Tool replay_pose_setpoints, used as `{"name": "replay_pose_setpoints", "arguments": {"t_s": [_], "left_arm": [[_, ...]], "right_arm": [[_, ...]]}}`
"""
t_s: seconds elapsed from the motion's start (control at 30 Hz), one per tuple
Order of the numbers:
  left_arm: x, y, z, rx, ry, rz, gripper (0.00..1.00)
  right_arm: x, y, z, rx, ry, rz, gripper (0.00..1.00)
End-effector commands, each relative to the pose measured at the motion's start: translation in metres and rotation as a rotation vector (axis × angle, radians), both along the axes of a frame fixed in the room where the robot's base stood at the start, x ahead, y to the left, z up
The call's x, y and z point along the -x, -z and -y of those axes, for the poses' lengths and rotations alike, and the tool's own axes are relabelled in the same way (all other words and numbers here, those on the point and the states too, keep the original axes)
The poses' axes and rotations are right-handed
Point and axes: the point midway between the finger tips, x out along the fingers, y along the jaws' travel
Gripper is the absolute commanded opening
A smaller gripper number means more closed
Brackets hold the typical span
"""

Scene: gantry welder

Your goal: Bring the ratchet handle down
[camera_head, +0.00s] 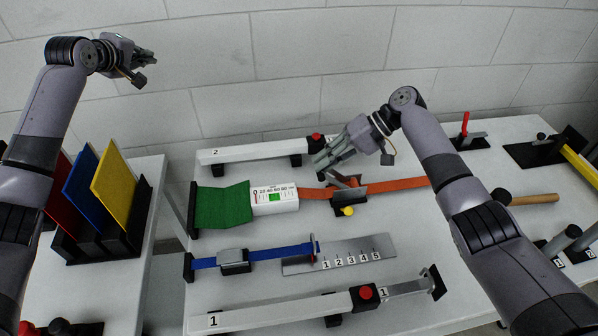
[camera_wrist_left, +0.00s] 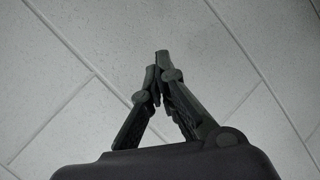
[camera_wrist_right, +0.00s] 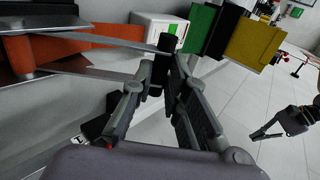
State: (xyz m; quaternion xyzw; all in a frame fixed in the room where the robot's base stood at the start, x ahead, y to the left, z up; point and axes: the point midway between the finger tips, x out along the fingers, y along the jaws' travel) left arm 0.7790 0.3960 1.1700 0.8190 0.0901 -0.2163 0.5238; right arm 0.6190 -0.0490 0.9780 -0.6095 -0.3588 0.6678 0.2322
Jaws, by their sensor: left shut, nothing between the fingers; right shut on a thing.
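The ratchet (camera_head: 350,191) sits on the orange strap (camera_head: 400,183) at the back middle of the table. Its grey metal handle (camera_head: 341,180) is raised at a tilt above the strap. My right gripper (camera_head: 322,160) is at the handle's free end. In the right wrist view two flat metal arms (camera_wrist_right: 90,40) lead to a black bar (camera_wrist_right: 165,42), and the right gripper (camera_wrist_right: 165,65) is shut on that bar. My left gripper (camera_head: 146,66) is raised in front of the wall, far from the ratchet. In the left wrist view its fingertips (camera_wrist_left: 157,62) meet with nothing between them.
A white box (camera_head: 275,199) and green cloth (camera_head: 222,206) lie left of the ratchet. White bar 2 (camera_head: 255,153) lies behind, close to the right gripper. A blue strap (camera_head: 275,254), numbered plate (camera_head: 350,252) and white bar 1 (camera_head: 270,314) lie in front. Coloured panels (camera_head: 113,185) stand left.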

Motion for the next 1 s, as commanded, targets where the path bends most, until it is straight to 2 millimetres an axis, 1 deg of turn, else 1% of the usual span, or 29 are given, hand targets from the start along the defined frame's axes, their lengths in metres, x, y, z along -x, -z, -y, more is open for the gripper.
{"name": "replay_pose_setpoints", "arguments": {"t_s": [0.03, 0.07, 0.1, 0.13, 0.17, 0.2, 0.27, 0.3, 0.4, 0.5, 0.63, 0.73, 0.87, 1.0], "left_arm": [[0.008, 0.031, 0.039, 0.134, 0.017, -0.091, 0.00], [0.015, 0.047, 0.059, 0.217, 0.020, -0.151, 0.00], [0.027, 0.067, 0.087, 0.325, 0.022, -0.236, 0.00], [0.037, 0.081, 0.107, 0.403, 0.019, -0.304, 0.00], [0.048, 0.094, 0.127, 0.480, 0.017, -0.374, 0.00], [0.064, 0.110, 0.151, 0.572, 0.011, -0.467, 0.00], [0.090, 0.129, 0.184, 0.695, -0.005, -0.604, 0.00], [0.106, 0.139, 0.203, 0.766, -0.016, -0.691, 0.00], [0.144, 0.157, 0.238, 0.898, -0.050, -0.882, 0.00], [0.173, 0.166, 0.259, 0.978, -0.079, -1.022, 0.00], [0.193, 0.171, 0.273, 1.026, -0.104, -1.121, 0.00], [0.197, 0.176, 0.280, 1.037, -0.112, -1.146, 0.00], [0.195, 0.189, 0.293, 1.037, -0.114, -1.149, 0.00], [0.190, 0.208, 0.315, 1.036, -0.112, -1.148, 0.00]], "right_arm": [[0.001, 0.006, 0.005, 0.015, 0.003, -0.007, 0.00], [0.001, 0.006, 0.005, 0.015, 0.003, -0.007, 0.00], [0.001, 0.006, 0.005, 0.015, 0.003, -0.007, 0.00], [0.001, 0.006, 0.006, 0.015, 0.003, -0.007, 0.00], [0.001, 0.006, 0.006, 0.015, 0.003, -0.007, 0.00], [0.001, 0.006, 0.006, 0.015, 0.003, -0.007, 0.00], [0.001, 0.006, 0.006, 0.015, 0.003, -0.007, 0.00], [0.001, 0.006, 0.006, 0.015, 0.003, -0.007, 0.00], [0.001, 0.006, 0.006, 0.015, 0.003, -0.007, 0.00], [0.001, 0.006, 0.006, 0.015, 0.003, -0.007, 0.00], [0.001, 0.006, 0.006, 0.015, 0.003, -0.007, 0.00], [0.001, 0.006, 0.006, 0.015, 0.003, -0.007, 0.00], [0.001, 0.006, 0.006, 0.015, 0.004, -0.007, 0.00], [0.001, 0.006, 0.006, 0.015, 0.004, -0.007, 0.00]]}}
